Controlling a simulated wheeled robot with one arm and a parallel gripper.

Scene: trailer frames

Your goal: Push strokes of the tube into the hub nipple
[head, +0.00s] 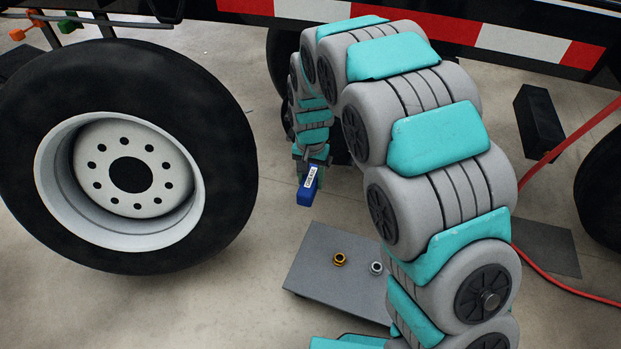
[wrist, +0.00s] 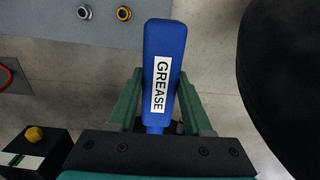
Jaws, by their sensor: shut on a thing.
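My gripper (head: 311,156) is shut on the blue grease tube (head: 307,188), to the right of the wheel. In the wrist view the tube (wrist: 164,40), with a white GREASE label, lies between the green fingers (wrist: 157,92). Its wide end points away from my gripper. The wheel's hub (head: 130,175) is a pale disc with a dark round centre and a ring of holes. The tube is apart from the hub. I cannot make out a nipple on it.
A grey plate (head: 325,290) on the floor holds a gold nut (head: 339,260) and a silver nut (head: 376,267). The tyre (head: 215,110) stands close left of my gripper. A red hose (head: 560,150) runs at the right. A black box (wrist: 35,155) shows at lower left in the wrist view.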

